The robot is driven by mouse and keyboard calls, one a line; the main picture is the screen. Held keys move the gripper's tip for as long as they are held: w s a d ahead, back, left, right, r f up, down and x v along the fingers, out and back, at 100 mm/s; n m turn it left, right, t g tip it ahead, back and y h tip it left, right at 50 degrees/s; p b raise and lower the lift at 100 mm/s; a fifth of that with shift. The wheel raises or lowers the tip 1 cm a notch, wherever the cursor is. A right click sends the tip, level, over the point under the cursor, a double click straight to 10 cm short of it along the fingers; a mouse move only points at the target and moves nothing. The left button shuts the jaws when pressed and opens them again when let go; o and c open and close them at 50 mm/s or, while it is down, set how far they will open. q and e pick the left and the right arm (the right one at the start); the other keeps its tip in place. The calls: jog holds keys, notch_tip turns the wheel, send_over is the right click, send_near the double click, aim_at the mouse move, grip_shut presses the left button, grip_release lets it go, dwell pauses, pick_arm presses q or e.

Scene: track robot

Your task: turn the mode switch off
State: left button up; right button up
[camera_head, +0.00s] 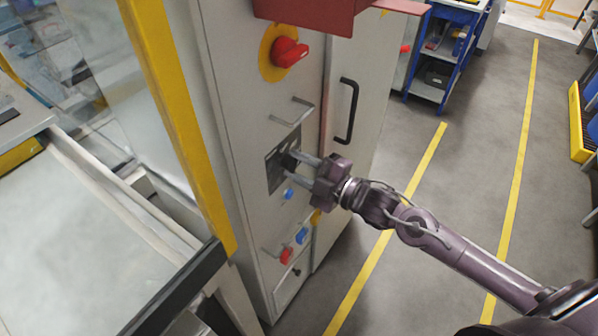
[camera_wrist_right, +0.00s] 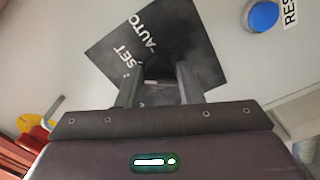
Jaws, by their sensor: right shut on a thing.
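The mode switch is on a dark square plate (camera_head: 275,178) on the front of a grey cabinet. In the right wrist view the plate (camera_wrist_right: 175,40) looks tilted, with the words SET and AUTO readable and another label mostly hidden. My right gripper (camera_head: 291,167) reaches the plate from the right. Its two fingers (camera_wrist_right: 158,88) are closed around the switch's dark knob (camera_wrist_right: 156,72) in front of the plate. The fingers and palm hide most of the knob, so its exact pointing direction is hard to tell. My left gripper is not in view.
A blue button (camera_head: 289,193) sits just below the plate. A red rotary switch (camera_head: 288,52) on a yellow disc is higher up. A black door handle (camera_head: 347,110) is to the right. Red (camera_head: 286,256) and blue (camera_head: 301,235) parts are lower down. The floor at right is open.

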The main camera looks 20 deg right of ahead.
jog(key=n+b, duration=0.1)
jog(key=n, duration=0.1)
jog(key=n+b, duration=0.1)
jog(key=shift+f+n+b, duration=0.2)
jog(key=shift+n+b, duration=0.2)
jog(key=shift+r+n+b, duration=0.2)
jog(key=shift+n+b, duration=1.2)
jog(key=shift+n, duration=0.3)
jog(key=o, duration=0.9)
jog(key=shift+s, duration=0.1)
jog(key=v, duration=0.7)
jog(key=shift+s+d, duration=0.25)
